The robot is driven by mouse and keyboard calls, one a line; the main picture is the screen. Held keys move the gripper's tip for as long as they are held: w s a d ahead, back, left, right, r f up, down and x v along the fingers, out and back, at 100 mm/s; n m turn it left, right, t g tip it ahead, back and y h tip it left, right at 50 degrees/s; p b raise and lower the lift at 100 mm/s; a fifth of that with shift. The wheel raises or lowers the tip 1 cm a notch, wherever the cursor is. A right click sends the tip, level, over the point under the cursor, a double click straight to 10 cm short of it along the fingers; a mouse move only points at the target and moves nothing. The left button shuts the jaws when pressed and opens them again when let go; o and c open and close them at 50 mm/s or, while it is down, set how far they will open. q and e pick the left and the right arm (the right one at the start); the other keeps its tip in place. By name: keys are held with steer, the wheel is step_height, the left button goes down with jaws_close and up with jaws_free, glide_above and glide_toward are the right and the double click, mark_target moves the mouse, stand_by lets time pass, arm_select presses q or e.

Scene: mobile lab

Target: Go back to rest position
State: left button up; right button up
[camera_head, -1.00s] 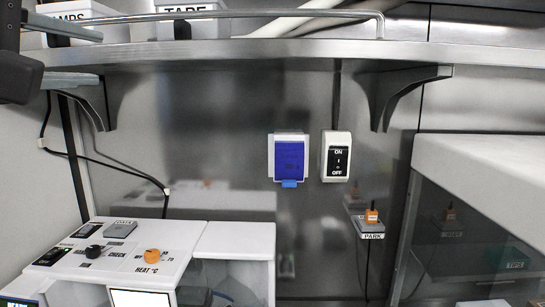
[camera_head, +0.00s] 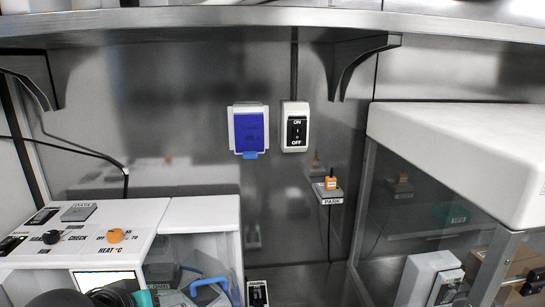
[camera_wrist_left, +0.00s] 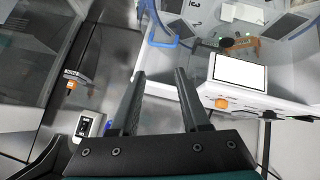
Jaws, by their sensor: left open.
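My left gripper (camera_wrist_left: 159,74) shows in the left wrist view with its two dark fingers apart and nothing between them. Beyond the fingertips are a white machine with a blank white screen (camera_wrist_left: 240,72) and a blue handle (camera_wrist_left: 160,36). In the head view a dark rounded part with a teal edge shows at the bottom left, in front of the machine; I cannot make out any fingers there. My right gripper is in neither view.
In the head view, the white machine (camera_head: 190,210) with an orange knob (camera_head: 115,235) stands at the left. A blue-covered socket (camera_head: 249,131) and an ON/OFF switch (camera_head: 296,128) are on the wall. A glass-sided cabinet (camera_head: 455,150) fills the right. A steel shelf (camera_head: 230,16) crosses the top.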

arm_select(q)
steer(key=s+d+f+m+g, duration=0.2)
steer(key=s+f+m+g, duration=0.4)
steer(key=s+f, duration=1.25)
step_height(320, 180, down, 32)
steer(key=s+b, duration=0.2)
steer(key=b, duration=0.9)
steer(key=s+a+f+g+b, duration=0.1)
steer(key=s+f+b, duration=0.3)
steer(key=s+f, duration=0.3)
steer(key=s+a+f+g+b, duration=0.1)
steer(key=s+f+b, duration=0.4)
steer(key=f, duration=1.1)
steer(key=s, duration=0.3)
steer(key=shift+s+a+f+y, duration=0.15)
steer(key=shift+f+y, duration=0.2)
steer(key=shift+y, duration=0.05)
